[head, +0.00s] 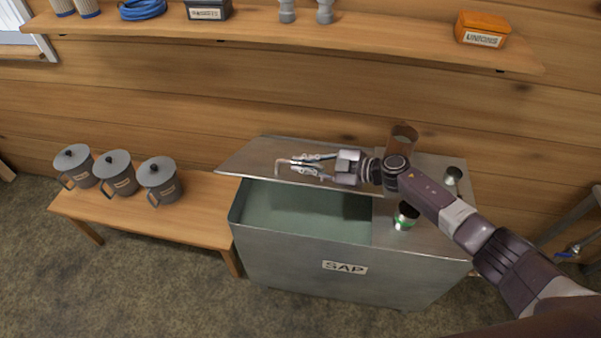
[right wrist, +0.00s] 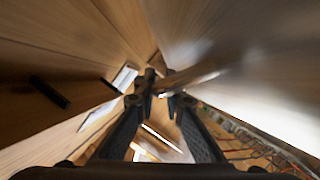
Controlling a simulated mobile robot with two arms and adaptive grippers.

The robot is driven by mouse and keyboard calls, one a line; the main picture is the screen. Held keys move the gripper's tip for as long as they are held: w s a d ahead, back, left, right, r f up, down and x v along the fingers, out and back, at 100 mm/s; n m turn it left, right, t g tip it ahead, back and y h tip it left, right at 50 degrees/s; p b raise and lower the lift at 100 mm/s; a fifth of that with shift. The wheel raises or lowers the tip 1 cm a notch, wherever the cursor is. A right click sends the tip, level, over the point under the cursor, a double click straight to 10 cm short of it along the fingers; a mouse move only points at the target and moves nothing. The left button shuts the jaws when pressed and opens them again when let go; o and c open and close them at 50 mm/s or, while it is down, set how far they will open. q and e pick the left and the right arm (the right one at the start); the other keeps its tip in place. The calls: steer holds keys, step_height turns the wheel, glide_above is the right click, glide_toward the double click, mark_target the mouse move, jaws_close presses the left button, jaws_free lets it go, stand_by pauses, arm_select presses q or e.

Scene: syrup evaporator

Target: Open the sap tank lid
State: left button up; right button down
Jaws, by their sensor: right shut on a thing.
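The sap tank (head: 300,275) is a grey metal box with a SAP label (head: 345,268) on its front. Its grey lid (head: 245,158) stands tilted up, and the greenish inside of the tank (head: 290,212) shows below it. My right gripper (head: 300,165) is over the lid, shut on the lid's bar handle (head: 283,166). In the right wrist view the fingers (right wrist: 165,90) close around the handle bar (right wrist: 192,80), with the blurred lid surface beside it. My left gripper is out of view.
A wooden bench (head: 205,215) with three lidded grey pots stands left. A wall shelf (head: 360,38) runs above.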

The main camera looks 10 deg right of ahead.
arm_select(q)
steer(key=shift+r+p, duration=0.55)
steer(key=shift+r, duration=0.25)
arm_select(e)
steer(key=shift+m+g, duration=0.3)
steer(key=shift+m, duration=0.1)
steer(key=shift+w+d+r, duration=0.2)
steer(key=shift+w+r, duration=0.4)
steer(key=shift+r, duration=0.2)
steer(key=shift+w+d+r, duration=0.2)
steer(key=shift+w+r, duration=0.4)
steer(key=shift+r, duration=0.15)
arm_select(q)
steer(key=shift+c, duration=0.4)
